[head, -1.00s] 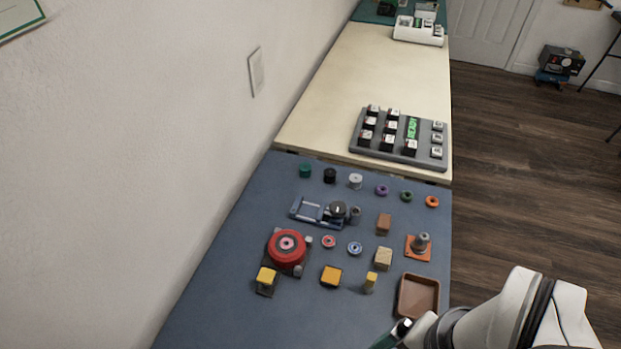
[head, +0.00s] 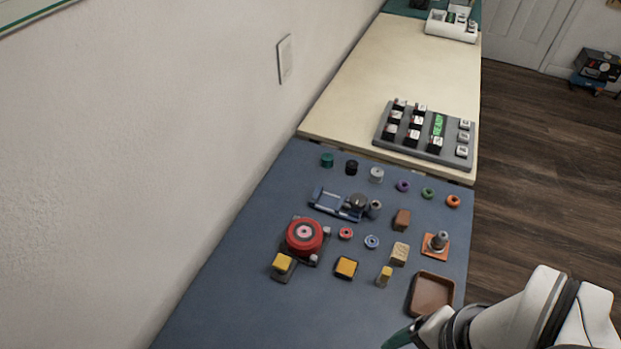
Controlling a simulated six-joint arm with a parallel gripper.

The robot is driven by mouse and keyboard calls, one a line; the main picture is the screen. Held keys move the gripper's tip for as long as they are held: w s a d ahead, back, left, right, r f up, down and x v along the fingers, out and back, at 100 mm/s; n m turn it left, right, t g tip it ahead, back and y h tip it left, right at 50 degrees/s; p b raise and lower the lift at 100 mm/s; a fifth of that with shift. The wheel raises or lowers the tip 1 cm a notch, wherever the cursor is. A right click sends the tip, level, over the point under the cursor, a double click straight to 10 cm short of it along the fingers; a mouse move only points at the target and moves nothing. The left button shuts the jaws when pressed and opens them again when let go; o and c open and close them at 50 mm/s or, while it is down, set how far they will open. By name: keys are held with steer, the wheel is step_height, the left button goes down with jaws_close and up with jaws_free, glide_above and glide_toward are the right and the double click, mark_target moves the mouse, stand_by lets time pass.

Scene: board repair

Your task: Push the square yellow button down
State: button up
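Three yellow pieces are on the blue mat in the head view. One is a square yellow block (head: 283,262) raised on a dark base, below the red round device. The second is a flat yellow-orange square (head: 346,267) with a dark edge, to its right. The third is a small narrow yellow block (head: 385,275) further right. The first looks most like a square button; its height against its base is too small to judge. My gripper (head: 402,337) is at the bottom edge, partly cut off, right of and nearer than the yellow pieces, touching none. Its fingers cannot be made out.
A red round device (head: 304,235) stands just behind the yellow block. A brown tray (head: 432,294) lies near my arm at right. Wooden blocks, rings and an orange-based post (head: 437,244) fill the mat's right side. The mat's front left is clear; a wall borders the left.

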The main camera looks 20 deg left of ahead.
steer(key=shift+m+h, duration=0.4)
steer(key=shift+h, duration=0.2)
steer(key=w+a, duration=0.1)
steer(key=w, duration=0.1)
steer(key=w+a, duration=0.2)
steer(key=w, duration=0.1)
steer(key=w+a, duration=0.2)
steer(key=w, duration=0.1)
steer(key=shift+w+a+r, duration=0.1)
steer(key=c, duration=0.7)
steer(key=shift+m+h, duration=0.4)
steer(key=w+a, duration=0.1)
steer(key=a, duration=0.1)
steer(key=w+a+f, duration=0.1)
steer(key=a, duration=0.1)
steer(key=w+a, duration=0.2)
steer(key=shift+w+a+f, duration=0.1)
steer(key=shift+a+f, duration=0.2)
steer(key=shift+f, duration=0.1)
jaws_close()
steer(key=m+t, duration=0.1)
glide_toward(282, 261)
steer(key=shift+a+r+h, duration=0.25)
steer(key=shift+h, duration=0.05)
steer(key=shift+w+d+f, duration=0.1)
steer(key=shift+f, duration=1.6)
steer(key=shift+w+d+f, duration=0.1)
steer(key=shift+d+f, duration=0.05)
steer(key=shift+f, duration=1.6)
